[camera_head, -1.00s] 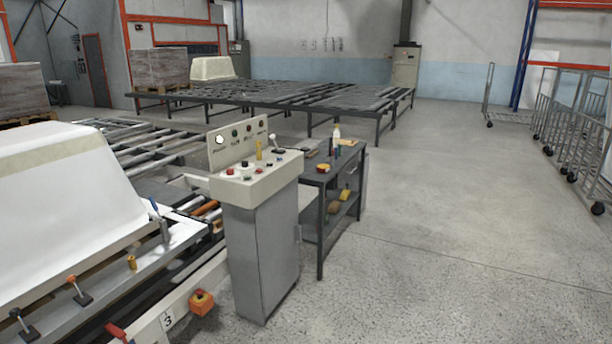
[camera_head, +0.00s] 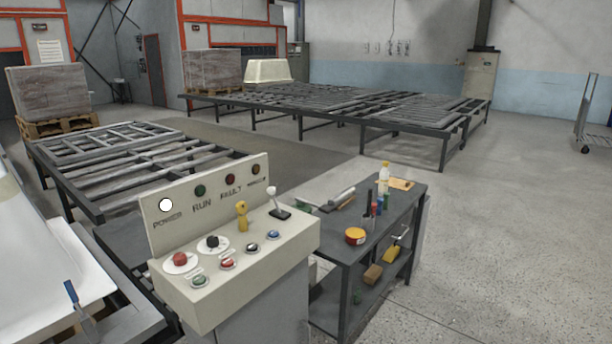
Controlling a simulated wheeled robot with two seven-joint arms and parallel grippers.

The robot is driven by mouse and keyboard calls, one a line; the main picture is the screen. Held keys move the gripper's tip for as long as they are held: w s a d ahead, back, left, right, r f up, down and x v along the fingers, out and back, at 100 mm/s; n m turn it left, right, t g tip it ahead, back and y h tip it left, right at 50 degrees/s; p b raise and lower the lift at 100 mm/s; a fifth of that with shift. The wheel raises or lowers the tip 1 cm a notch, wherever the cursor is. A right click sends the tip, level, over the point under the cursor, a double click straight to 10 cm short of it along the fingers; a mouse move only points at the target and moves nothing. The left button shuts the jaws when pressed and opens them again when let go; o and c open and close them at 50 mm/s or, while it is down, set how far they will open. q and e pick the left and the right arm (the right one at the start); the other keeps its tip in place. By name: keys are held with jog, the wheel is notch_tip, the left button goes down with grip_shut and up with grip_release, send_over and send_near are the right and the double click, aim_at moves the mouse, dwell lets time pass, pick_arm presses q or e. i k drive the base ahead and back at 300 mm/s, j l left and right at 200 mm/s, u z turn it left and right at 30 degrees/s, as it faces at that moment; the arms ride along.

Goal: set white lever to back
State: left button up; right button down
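The white lever (camera_head: 274,196) stands on a dark base at the right end of the control console's (camera_head: 290,241) sloped top. Its pale knob is up, and the stick leans slightly to the left. A yellow key-like switch (camera_head: 242,215) stands to its left. A red knob, a black knob and several coloured push buttons sit in front and to the left. The upright panel behind carries lamps labelled POWER, RUN and FAULT; the POWER lamp (camera_head: 166,205) is bright white. Neither of my grippers is in view.
A dark workbench (camera_head: 345,248) with tools, bottles and an orange-yellow tape roll (camera_head: 355,236) stands right of the console. A white tub shell (camera_head: 40,290) is at the left edge. Roller frames (camera_head: 110,170) lie behind. Open concrete floor (camera_head: 510,250) is at the right.

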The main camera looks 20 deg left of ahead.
aim_at(270, 190)
jog(key=i+l+u, duration=0.15)
jog(key=i+u, duration=0.3)
jog(key=i, duration=0.2)
jog(key=i+l+u, duration=0.4)
jog(key=i, duration=0.2)
jog(key=i+l+u, duration=0.9)
jog(key=l, duration=0.3)
jog(key=i+j, duration=0.05)
